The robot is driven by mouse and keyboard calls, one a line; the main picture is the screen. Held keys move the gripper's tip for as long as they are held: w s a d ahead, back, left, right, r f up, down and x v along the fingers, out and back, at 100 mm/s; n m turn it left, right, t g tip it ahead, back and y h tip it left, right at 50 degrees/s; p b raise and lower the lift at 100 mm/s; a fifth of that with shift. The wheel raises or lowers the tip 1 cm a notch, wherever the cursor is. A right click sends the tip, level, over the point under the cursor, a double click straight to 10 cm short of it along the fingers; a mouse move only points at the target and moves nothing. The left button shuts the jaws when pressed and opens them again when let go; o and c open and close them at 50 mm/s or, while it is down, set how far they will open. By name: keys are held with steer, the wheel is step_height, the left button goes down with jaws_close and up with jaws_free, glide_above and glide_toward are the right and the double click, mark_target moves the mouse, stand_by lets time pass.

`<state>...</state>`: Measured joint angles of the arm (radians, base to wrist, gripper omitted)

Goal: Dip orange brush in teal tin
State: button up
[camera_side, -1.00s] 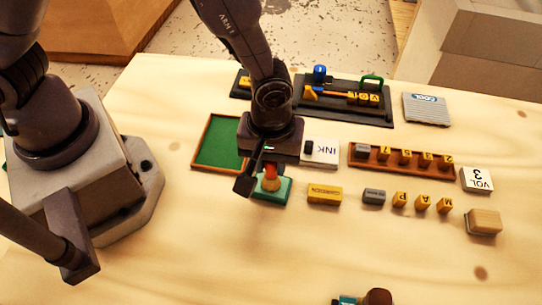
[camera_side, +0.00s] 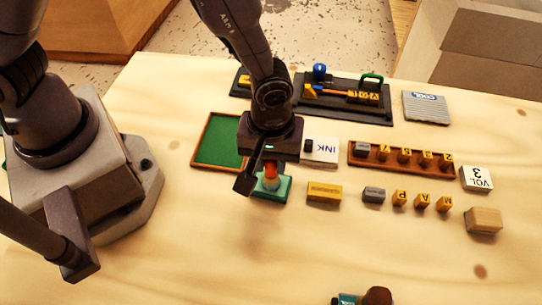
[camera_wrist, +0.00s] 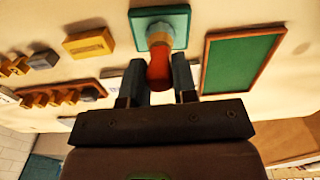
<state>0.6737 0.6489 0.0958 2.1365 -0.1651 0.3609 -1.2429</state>
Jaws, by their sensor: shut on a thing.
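The teal tin (camera_side: 284,190) is a small square block on the table in the side view, and it shows at the top of the wrist view (camera_wrist: 180,14). The orange brush (camera_side: 271,170) stands about upright, bristle end down at the middle of the tin. In the wrist view its orange-red handle (camera_wrist: 158,72) lies between the two fingers of my gripper (camera_wrist: 159,80), which is shut on it. In the side view my gripper (camera_side: 267,172) is just above the tin, and a finger partly hides the brush. How deep the bristles sit is hard to tell.
A yellow block (camera_side: 324,192) lies right of the tin. A green brown-framed tray (camera_side: 217,140) is behind left, and a white INK box (camera_side: 320,151) behind right. A brown rack (camera_side: 400,159) and several stamps stand further right. The table in front is mostly clear.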

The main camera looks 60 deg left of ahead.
steer(key=shift+r, duration=3.45)
